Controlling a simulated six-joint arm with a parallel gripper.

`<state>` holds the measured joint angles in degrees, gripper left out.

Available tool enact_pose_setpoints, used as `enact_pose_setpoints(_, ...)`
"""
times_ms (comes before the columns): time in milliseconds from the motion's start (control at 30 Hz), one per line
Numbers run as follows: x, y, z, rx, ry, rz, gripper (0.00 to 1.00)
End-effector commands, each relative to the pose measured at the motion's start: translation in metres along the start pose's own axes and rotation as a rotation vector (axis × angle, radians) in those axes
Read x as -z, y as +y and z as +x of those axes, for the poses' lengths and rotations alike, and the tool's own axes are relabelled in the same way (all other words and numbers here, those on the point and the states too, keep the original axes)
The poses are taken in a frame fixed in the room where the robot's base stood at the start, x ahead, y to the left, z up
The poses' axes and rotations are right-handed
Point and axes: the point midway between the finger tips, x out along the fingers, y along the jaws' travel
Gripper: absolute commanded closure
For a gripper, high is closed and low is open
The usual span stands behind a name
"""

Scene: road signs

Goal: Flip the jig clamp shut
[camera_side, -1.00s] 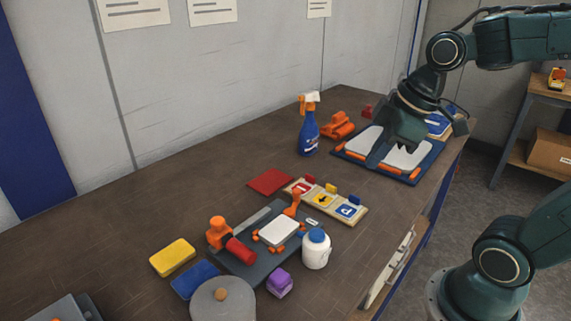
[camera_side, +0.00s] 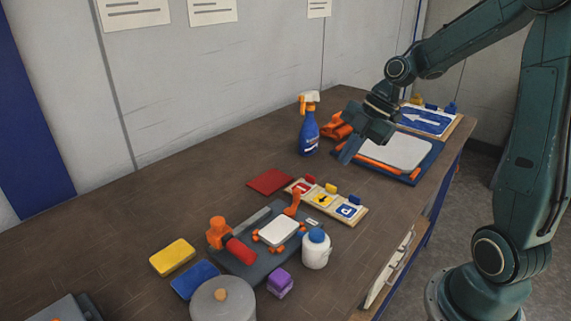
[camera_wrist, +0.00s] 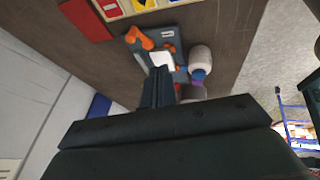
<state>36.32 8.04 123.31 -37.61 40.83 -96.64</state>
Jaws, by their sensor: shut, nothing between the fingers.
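The dark grey jig plate (camera_side: 262,266) lies mid-table with a small white blank (camera_side: 279,232) between orange blocks. An orange clamp lever (camera_side: 294,201) rises at its far corner. In the wrist view the lever (camera_wrist: 139,38) shows beyond my fingers, beside the white blank (camera_wrist: 161,59). An orange piece with a red cylinder (camera_side: 238,250) is on the plate's left part; I cannot tell whether it belongs to the clamp.
A spray bottle (camera_side: 309,130) stands left of my gripper. The blue tray (camera_side: 408,178) holds a white panel. A sign strip (camera_side: 327,204), white bottle (camera_side: 316,252), purple block (camera_side: 280,284) and round grey pot (camera_side: 222,302) surround the jig.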

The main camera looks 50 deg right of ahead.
Motion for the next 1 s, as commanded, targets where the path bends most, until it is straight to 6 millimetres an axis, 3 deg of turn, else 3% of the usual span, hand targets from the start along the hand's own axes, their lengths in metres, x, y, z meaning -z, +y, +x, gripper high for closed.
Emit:
enact_pose_setpoints(200, -0.026, 0.006, 0.010, -0.019, 0.064, -0.143, 1.00)
enact_pose_setpoints(400, -0.037, 0.009, 0.015, -0.035, 0.093, -0.214, 1.00)
enact_pose_setpoints(1000, -0.038, 0.009, 0.019, -0.037, 0.098, -0.227, 1.00)
